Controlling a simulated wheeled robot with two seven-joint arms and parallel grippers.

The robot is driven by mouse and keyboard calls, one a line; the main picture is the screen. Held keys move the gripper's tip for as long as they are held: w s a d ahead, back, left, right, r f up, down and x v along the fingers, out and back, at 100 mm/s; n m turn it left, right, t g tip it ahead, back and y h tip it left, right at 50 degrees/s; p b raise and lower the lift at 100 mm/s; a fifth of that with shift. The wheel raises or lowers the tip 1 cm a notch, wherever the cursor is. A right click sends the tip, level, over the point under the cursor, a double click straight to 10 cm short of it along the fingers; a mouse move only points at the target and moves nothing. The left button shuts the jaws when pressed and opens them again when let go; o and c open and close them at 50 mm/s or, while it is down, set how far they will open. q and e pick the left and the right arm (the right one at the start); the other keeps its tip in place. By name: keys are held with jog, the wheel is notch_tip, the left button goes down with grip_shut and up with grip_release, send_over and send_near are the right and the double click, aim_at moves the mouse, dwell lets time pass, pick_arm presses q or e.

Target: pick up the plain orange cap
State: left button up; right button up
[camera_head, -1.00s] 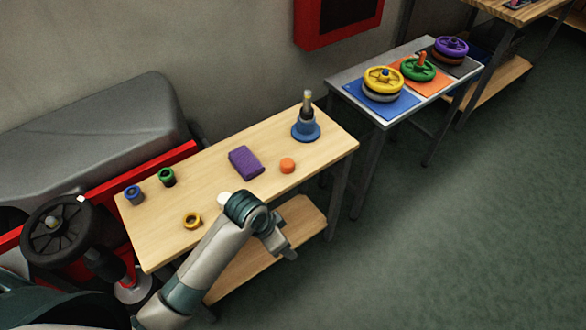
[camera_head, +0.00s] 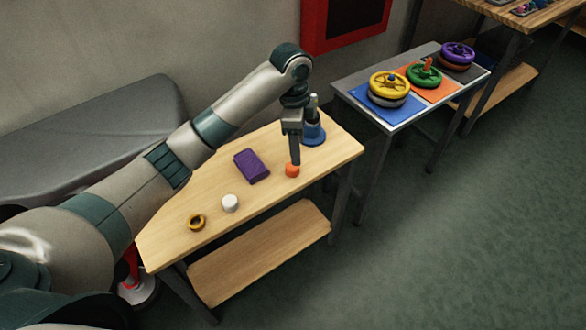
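The plain orange cap (camera_head: 292,171) sits on the wooden table, toward its right end. My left arm reaches in from the left, and my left gripper (camera_head: 295,158) points straight down at the cap. Its fingertips are right at the cap's top in the picture. The fingers line up one behind the other, so I cannot tell their opening or whether they touch the cap. My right gripper is not in view.
A side table (camera_head: 402,118) holds coloured valve wheels.

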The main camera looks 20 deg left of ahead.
pick_arm(q)
notch_tip(320, 180, up, 6)
jog(key=w+a, duration=0.2)
jog(key=w, duration=0.1)
jog(key=shift+a+r+m+y, duration=0.25)
jog(key=shift+a+m+y, duration=0.1)
jog(key=shift+m+y, duration=0.05)
jog(key=shift+f, duration=0.1)
jog(key=p, duration=0.2)
send_over(292, 169)
jog(key=w, duration=0.2)
jog(key=f, duration=1.1)
jog(key=shift+s+a+f, duration=0.1)
jog(key=shift+a+f, duration=0.15)
jog(key=shift+a, duration=0.15)
jog(key=shift+f, duration=0.3)
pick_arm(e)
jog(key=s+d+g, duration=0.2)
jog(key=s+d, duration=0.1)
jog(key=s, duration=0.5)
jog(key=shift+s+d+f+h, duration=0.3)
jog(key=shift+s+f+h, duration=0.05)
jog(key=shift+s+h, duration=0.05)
pick_arm(q)
jog(key=shift+f+p, duration=0.15)
jog(key=shift+p, duration=0.15)
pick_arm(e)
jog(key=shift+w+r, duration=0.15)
